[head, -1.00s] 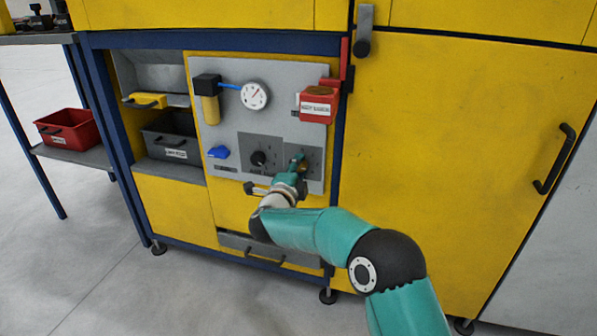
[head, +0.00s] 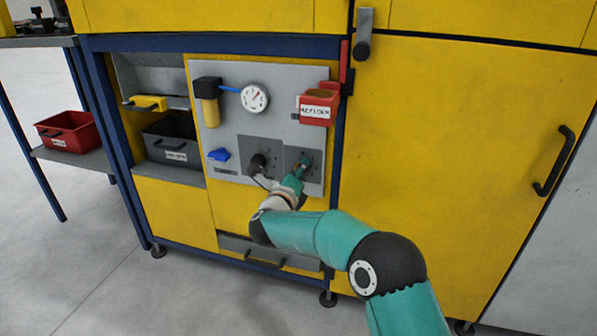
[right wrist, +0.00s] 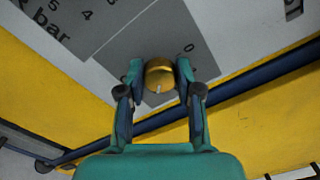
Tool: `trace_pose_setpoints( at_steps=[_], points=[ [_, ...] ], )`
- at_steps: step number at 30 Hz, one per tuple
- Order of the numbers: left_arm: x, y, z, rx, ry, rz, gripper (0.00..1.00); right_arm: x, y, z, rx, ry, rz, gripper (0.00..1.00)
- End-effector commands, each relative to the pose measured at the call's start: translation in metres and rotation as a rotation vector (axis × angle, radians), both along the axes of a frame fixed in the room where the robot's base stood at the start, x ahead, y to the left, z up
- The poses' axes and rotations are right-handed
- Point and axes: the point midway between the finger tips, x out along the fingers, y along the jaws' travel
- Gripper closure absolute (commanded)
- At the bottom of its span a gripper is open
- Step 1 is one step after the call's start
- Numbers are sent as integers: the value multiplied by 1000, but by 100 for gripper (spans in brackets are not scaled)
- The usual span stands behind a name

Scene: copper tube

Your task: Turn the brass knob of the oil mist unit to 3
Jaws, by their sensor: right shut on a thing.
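The brass knob (right wrist: 159,76) sits on a dark grey dial plate in the right wrist view. A short white mark shows on its edge towards my palm. My right gripper (right wrist: 160,78) is shut on the knob, one finger on each side. In the head view my right gripper (head: 301,167) is at the right dial plate (head: 313,156) and covers most of the knob. My left gripper is not in view.
A black knob (head: 258,160) on another plate is close on the left of my gripper. The panel above carries a pressure gauge (head: 255,98) and a red box (head: 317,108). A blue lever (head: 219,154) is further left. A drawer handle (head: 264,258) is below.

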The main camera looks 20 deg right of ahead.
Motion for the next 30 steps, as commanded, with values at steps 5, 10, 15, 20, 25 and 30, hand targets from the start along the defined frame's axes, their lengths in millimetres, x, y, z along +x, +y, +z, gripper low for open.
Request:
trace_pose_setpoints(
  at_steps=[5,10,15,20,25,30],
  points=[
    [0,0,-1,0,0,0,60,-1,-2,-8,19,4,-6,100],
    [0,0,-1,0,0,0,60,-1,-2,-8,21,4,-6,100],
    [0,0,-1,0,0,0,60,-1,-2,-8,21,4,-5,62],
    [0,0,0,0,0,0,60,-1,-1,-7,19,2,-4,40],
    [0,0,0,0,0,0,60,0,-1,-4,19,-2,-2,40],
    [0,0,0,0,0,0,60,-2,1,-3,18,-4,-2,40]
  ],
)
